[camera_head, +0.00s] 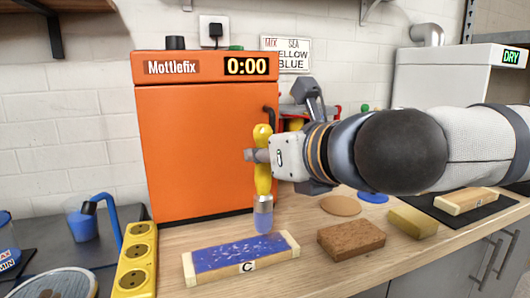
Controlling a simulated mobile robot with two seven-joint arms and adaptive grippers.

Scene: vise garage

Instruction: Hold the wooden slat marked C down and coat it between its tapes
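The wooden slat marked C (222,271) lies flat on the bench at front centre, its letter label on the front edge. Patchy speckled blue covers most of its top, with pale strips at both ends. My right gripper (258,155) comes in from the right and is shut on the yellow handle of a brush (263,183). The brush hangs upright, with a metal collar and a bluish tip, over the slat's far edge right of its middle. I cannot tell whether the tip touches it. My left gripper is out of view, and nothing presses on the slat.
An orange Mottlefix cabinet (195,140) reading 0:00 stands behind. A yellow socket strip (137,262) and a blue cup (82,225) are left. A brown block (350,240), a tan block (413,223) and another slat on a dark mat (447,216) are right.

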